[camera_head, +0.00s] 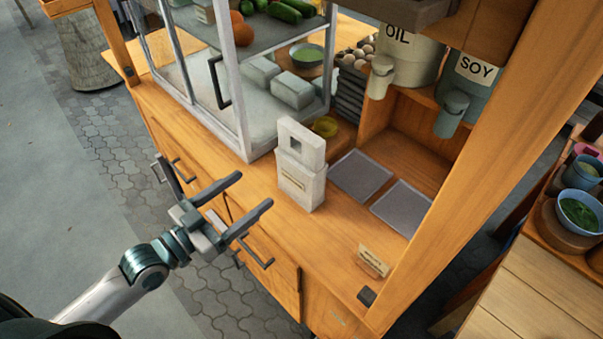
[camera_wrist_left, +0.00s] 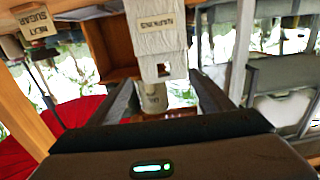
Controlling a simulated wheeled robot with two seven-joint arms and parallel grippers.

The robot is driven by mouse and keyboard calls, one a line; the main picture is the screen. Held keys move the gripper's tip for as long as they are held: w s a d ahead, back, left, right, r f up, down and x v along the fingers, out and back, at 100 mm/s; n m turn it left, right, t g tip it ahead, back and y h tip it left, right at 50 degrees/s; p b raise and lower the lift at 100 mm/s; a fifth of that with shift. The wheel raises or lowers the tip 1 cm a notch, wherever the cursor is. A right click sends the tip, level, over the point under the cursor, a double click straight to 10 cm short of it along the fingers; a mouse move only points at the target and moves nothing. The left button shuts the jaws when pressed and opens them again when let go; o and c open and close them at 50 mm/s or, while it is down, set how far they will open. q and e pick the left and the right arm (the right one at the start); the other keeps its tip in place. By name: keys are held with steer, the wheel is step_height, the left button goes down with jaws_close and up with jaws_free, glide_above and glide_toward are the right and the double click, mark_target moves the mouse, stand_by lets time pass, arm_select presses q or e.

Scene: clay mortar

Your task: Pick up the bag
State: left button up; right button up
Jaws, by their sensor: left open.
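The bag (camera_head: 301,165) is white and stands upright on the wooden counter of the stall. It has a square hole in its upper part and a small label on its front. My left gripper (camera_head: 254,190) is open and empty, in front of the counter and left of the bag, with its fingers pointing toward it. In the left wrist view the picture is upside down; the bag (camera_wrist_left: 155,30) appears ahead, between and beyond the open fingers (camera_wrist_left: 161,90), not touching them. My right gripper is not in view.
A glass case (camera_head: 245,90) with vegetables and white boxes stands behind and left of the bag. Two grey plates (camera_head: 360,175) lie to its right. Oil (camera_head: 405,55) and soy (camera_head: 468,85) containers hang above. A small sign (camera_head: 373,260) and a wooden post (camera_head: 480,150) are at the right.

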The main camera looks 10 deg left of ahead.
mark_target(295, 152)
arm_select(q)
steer(key=p+x, duration=0.4)
steer(key=x, duration=0.7)
steer(key=shift+w+d+r, duration=0.1)
steer(key=shift+w, duration=0.2)
steer(key=shift+w+d, duration=0.2)
steer(key=shift+w, duration=0.15)
steer(key=shift+w+d+r+p, duration=0.25)
steer(key=shift+w+p, duration=0.3)
steer(key=shift+p, duration=0.2)
steer(key=p+x, duration=0.1)
steer(key=x, duration=0.2)
steer(key=shift+w+a+p, duration=0.15)
steer(key=shift+p, duration=0.15)
steer(key=shift+w+d+f, duration=0.1)
steer(key=shift+w+d, duration=0.2)
steer(key=shift+w, duration=0.1)
steer(key=c, duration=1.7)
